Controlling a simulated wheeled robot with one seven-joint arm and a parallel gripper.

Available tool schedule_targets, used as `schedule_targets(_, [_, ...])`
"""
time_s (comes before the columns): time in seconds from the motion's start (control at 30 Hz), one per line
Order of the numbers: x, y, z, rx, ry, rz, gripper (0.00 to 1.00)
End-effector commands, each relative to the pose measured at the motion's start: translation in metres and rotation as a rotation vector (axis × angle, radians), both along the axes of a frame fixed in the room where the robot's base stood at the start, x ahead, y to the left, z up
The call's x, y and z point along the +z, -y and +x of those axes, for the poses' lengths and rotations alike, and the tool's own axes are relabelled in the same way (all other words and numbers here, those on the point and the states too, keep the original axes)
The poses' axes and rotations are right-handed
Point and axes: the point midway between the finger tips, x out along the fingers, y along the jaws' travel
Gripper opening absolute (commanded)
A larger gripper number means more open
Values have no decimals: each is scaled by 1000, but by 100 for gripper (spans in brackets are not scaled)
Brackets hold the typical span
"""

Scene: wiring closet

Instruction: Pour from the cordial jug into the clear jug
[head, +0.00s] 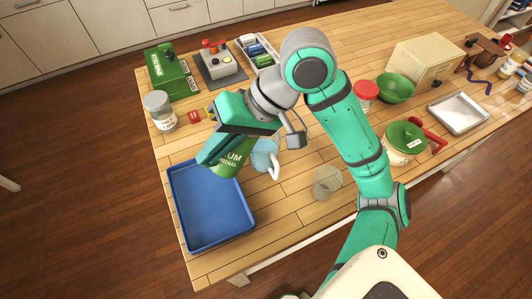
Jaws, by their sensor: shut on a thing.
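My gripper (216,150) is shut on the cordial jug (230,164), above the table beside the blue tray. The jug has a green side with partly hidden white lettering; the gripper covers its upper part. A pale blue piece with a looped handle (264,157) shows just to its right; I cannot tell whether it belongs to the same jug. The clear jug (327,182) stands on the table to the right, near the front edge, apart from my gripper and beside my arm. It looks see-through; I cannot make out any contents.
A blue tray (246,216) lies at the front left. A lidded glass jar (159,108), a green box (171,72) and a grey device with a red handle (217,66) stand behind. Green bowls (396,87), a labelled pot (402,145) and a metal tray (459,112) are right of my arm.

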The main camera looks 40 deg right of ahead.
Motion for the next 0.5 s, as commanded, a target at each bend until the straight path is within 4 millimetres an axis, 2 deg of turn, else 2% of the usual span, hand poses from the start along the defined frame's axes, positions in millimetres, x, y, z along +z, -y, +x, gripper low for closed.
schedule_targets(0.23, [4, -6, 1, 6, 1, 4, 0])
schedule_targets(0.5, [19, -26, -3, 0, 2, 3, 0])
